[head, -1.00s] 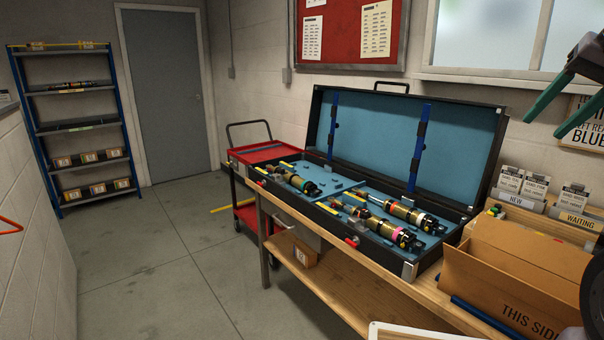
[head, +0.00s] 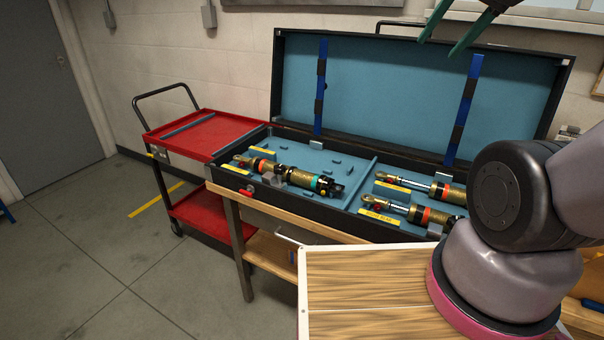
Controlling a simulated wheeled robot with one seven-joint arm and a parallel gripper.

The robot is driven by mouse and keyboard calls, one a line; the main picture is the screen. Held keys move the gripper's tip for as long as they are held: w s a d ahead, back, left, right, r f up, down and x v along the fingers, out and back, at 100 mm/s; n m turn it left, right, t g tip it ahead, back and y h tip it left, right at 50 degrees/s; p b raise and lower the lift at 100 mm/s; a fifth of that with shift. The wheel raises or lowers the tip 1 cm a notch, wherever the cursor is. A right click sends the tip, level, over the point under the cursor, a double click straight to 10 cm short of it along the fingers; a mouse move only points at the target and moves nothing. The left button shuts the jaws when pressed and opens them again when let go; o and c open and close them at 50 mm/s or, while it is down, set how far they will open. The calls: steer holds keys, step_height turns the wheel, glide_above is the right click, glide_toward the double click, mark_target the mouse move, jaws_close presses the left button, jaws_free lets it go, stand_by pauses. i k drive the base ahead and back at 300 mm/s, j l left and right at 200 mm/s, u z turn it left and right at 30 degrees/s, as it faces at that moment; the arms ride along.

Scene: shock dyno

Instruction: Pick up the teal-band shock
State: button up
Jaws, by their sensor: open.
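The teal-band shock (head: 318,184) lies in the left compartment of the open black case (head: 262,205), in its blue foam. It has a gold body, a teal ring near its right end and a dark end piece. A grey block stands at its middle. My gripper (head: 441,46) shows at the top edge with two green fingers apart and nothing between them. It appears in front of the raised lid, up and to the right of the shock, not touching it. The upper part of my gripper is cut off by the frame.
Two shocks with orange-red bands (head: 420,214) lie in the right compartment, their right ends hidden by my arm. The case sits on a wooden bench (head: 222,192). A red cart (head: 200,130) stands to its left. Open floor lies at the left.

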mark_target(323, 185)
steer(key=i+j, duration=0.15)
steer(key=j, duration=0.2)
steer(key=i+j, duration=0.15)
steer(key=j, duration=0.2)
steer(key=i+j, duration=0.15)
steer(key=j, duration=0.25)
steer(key=j+z, duration=0.15)
steer(key=z, duration=0.25)
steer(key=i+j+z, duration=0.1)
steer(key=z, duration=0.25)
steer(key=j+z, duration=0.25)
steer(key=z, duration=0.15)
steer(key=j+z, duration=0.15)
steer(key=j, duration=0.3)
steer(key=k+j+z, duration=0.15)
steer(key=j, duration=0.25)
steer(key=k+j+z, duration=0.15)
steer(key=j, duration=0.6)
steer(key=k+j, duration=0.1)
steer(key=j, duration=0.25)
